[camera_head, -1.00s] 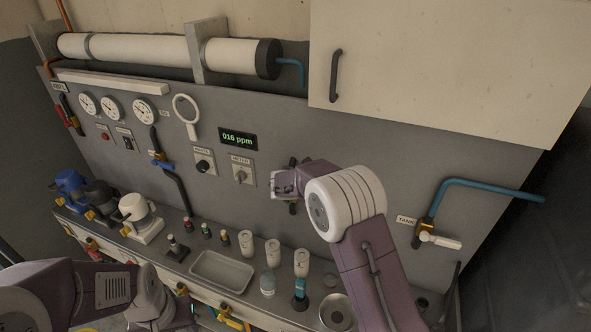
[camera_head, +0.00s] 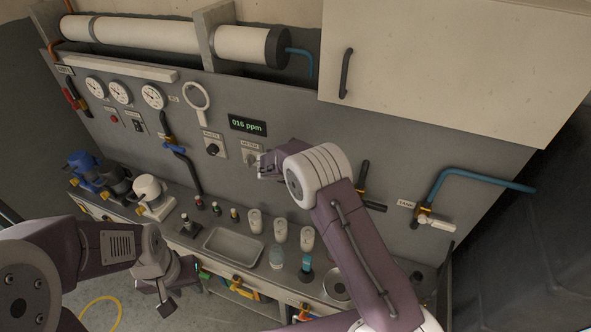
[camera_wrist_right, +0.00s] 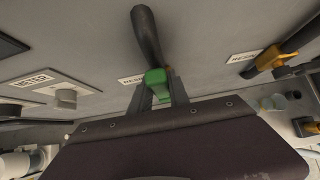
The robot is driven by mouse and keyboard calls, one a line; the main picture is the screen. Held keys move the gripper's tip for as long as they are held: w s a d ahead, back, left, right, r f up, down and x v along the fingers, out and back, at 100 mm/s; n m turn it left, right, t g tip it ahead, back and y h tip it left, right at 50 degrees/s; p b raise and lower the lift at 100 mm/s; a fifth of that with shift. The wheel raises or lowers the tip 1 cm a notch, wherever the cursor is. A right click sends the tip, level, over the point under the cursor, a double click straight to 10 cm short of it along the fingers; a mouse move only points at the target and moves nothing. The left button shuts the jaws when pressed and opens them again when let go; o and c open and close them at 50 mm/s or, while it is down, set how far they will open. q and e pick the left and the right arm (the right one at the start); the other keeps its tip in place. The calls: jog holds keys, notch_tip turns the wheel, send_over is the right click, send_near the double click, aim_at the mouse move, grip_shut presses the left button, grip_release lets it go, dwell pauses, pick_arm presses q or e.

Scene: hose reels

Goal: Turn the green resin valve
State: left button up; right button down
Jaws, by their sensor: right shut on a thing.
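The green resin valve handle (camera_wrist_right: 157,82) shows in the right wrist view, below a dark vertical pipe (camera_wrist_right: 147,35) on the grey panel. My right gripper (camera_wrist_right: 160,98) has its two fingers on either side of the green handle and is shut on it. In the head view my right gripper (camera_head: 266,166) is in front of the panel, just right of the meter knob (camera_head: 252,158). My own arm hides the green valve there. My left gripper (camera_head: 165,298) hangs low in front of the bench. Its finger gap is not clear.
A valve with orange fittings (camera_wrist_right: 268,60) is to the right of the green one. The tank valve (camera_head: 424,216) is farther right. A bench below holds a grey tray (camera_head: 234,247), white cups (camera_head: 255,220) and pitchers. A cream cabinet (camera_head: 440,70) overhangs the upper right.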

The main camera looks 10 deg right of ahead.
jog(key=c, duration=1.2)
grip_release()
jog(key=shift+w, duration=0.1)
jog(key=shift+c, duration=0.2)
jog(key=shift+s+a+r, duration=0.2)
jog(key=shift+s+r, duration=0.05)
jog(key=b+v, duration=0.2)
jog(key=v, duration=0.6)
